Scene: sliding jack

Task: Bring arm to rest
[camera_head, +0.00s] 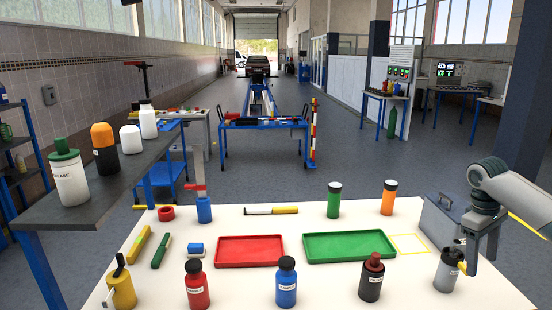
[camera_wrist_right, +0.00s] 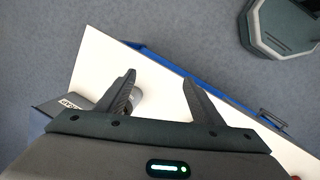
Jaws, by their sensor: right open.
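My right arm (camera_head: 510,190) comes in from the right edge in the head view. Its gripper (camera_head: 479,252) points down at the right end of the white table (camera_head: 330,285), beside a grey bottle (camera_head: 447,272). The right wrist view shows this gripper (camera_wrist_right: 158,78) open, with nothing between its fingers. A grey round object (camera_wrist_right: 136,95) is partly hidden behind its left finger; whether they touch cannot be told. My left arm and gripper are not in view.
A grey metal box (camera_head: 438,220) stands close to the right gripper. A red tray (camera_head: 249,262), a green tray (camera_head: 349,260) and several bottles stand on the table. A dark shelf (camera_head: 100,205) with more bottles is at left. Open floor lies behind.

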